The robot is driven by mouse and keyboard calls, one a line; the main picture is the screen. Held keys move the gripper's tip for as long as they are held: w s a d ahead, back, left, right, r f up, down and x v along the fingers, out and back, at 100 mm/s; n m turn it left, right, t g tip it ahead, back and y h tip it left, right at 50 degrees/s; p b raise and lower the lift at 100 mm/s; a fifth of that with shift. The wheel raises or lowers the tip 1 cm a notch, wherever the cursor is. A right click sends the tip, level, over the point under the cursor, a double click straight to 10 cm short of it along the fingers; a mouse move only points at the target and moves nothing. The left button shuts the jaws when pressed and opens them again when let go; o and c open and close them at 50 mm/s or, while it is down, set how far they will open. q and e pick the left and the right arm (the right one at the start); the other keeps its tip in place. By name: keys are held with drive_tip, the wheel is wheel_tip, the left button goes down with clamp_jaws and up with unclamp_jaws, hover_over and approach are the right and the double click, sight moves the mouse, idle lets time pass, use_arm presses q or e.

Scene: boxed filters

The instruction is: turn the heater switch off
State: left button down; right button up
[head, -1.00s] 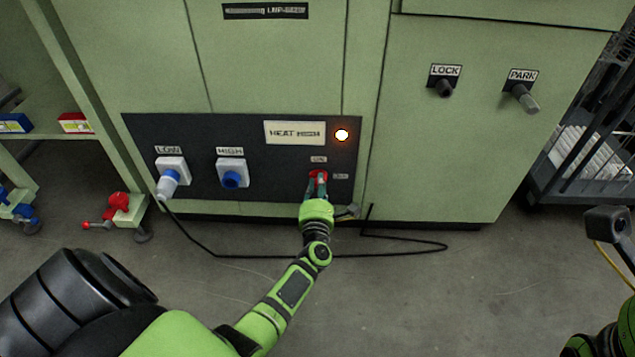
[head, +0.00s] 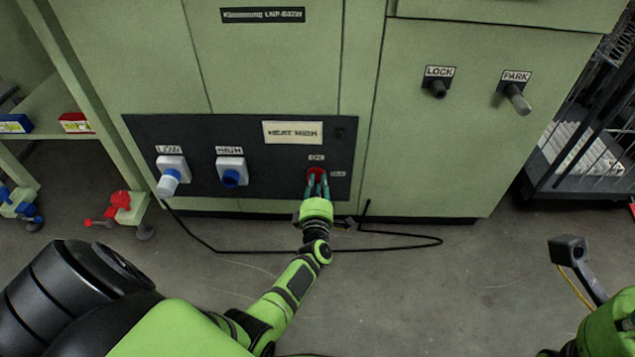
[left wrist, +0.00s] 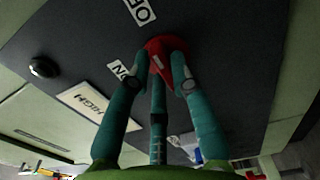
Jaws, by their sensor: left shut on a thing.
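The red heater switch (head: 315,172) is on the dark panel (head: 265,180), with an ON label above it and an OFF label to its right. My left gripper (head: 317,184) is shut on the switch. In the left wrist view, its teal fingers close around the red knob (left wrist: 164,47), covering part of it; I cannot tell exactly which label it points to. The indicator lamp (head: 338,133) beside the HEAT HIGH sign (head: 292,132) is dark. Only part of my right arm shows at the lower right, and its finger state is unclear.
Left of the switch are two sockets: LOW with a plug (head: 169,180) and HIGH with a blue cover (head: 231,177). LOCK (head: 438,88) and PARK (head: 517,98) handles are on the right cabinet. A black cable (head: 300,250) lies on the floor.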

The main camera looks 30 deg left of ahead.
use_arm(q)
drive_tip(key=shift+m, duration=0.3)
drive_tip(key=c, duration=1.1)
unclamp_jaws()
drive_tip(key=v, duration=1.2)
